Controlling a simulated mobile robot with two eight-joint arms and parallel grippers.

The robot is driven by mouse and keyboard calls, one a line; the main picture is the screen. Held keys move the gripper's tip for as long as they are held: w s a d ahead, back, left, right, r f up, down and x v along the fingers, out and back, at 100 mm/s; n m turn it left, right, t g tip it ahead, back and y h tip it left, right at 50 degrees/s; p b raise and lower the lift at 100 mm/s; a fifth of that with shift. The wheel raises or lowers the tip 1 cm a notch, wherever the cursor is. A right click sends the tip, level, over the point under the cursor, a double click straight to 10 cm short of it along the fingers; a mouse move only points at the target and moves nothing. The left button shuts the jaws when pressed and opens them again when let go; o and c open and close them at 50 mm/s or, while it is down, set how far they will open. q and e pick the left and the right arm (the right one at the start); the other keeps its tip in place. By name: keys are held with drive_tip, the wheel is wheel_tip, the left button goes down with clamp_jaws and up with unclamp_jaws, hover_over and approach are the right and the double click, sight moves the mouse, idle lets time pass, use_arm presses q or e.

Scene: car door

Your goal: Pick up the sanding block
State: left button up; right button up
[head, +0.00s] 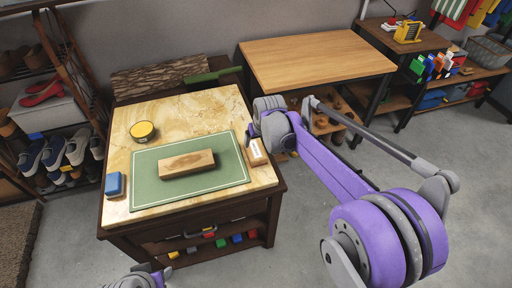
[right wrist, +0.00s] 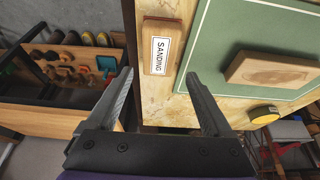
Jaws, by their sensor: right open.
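The sanding block (head: 256,152) is a small wooden block with a white label. It lies at the right edge of the table, beside the green mat. In the right wrist view the sanding block (right wrist: 153,62) shows its "SANDING" label. My right gripper (head: 251,134) is at the table's right edge, close to the block. In the right wrist view my right gripper (right wrist: 158,77) is open, with nothing between its fingers, and the block lies just beyond the fingertips. A grey part of my left arm shows at the bottom of the head view; its jaws cannot be made out.
The green mat (head: 220,178) carries a larger plain wooden block (head: 187,164). A yellow-topped round tin (head: 142,131) and a blue block (head: 115,184) are on the stone-topped table (head: 190,112). A wooden workbench (head: 318,58) stands behind, right. Shoe racks are at left.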

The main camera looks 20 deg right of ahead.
sight(255, 149)
drive_tip(key=x, duration=0.3)
drive_tip(key=shift+f, duration=0.45)
drive_tip(key=x, duration=0.4)
drive_tip(key=b+x, duration=0.1)
drive_tip(key=x, duration=0.1)
drive_tip(key=shift+w+f, duration=0.1)
drive_tip(key=shift+w, duration=0.25)
drive_tip(key=shift+f, duration=0.15)
drive_tip(key=c, duration=1.1)
drive_tip(key=shift+r, duration=0.45)
wheel_tip(255, 149, up, 10)
drive_tip(key=shift+f+p, duration=0.2)
drive_tip(key=shift+p, duration=0.4)
